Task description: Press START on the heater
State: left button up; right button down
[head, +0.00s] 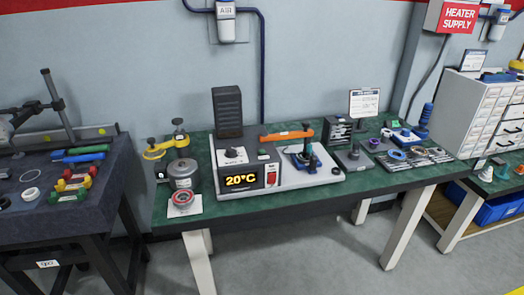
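The heater unit (234,158) stands on the green-topped bench, left of its middle. Its front display (243,180) is lit and reads 20°C in yellow. A red switch or button (271,179) sits right of the display; its lettering is too small to read. A round dial (235,153) is on the upper sloping face. A dark finned block (227,111) rises behind it. Neither of my grippers is in view.
Right of the heater, a light base carries an orange handle (287,135) and a blue-based fixture (303,157). Left of it stand a grey canister (182,173) and a yellow clamp (166,145). Small parts crowd the bench's right side. Floor in front is clear.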

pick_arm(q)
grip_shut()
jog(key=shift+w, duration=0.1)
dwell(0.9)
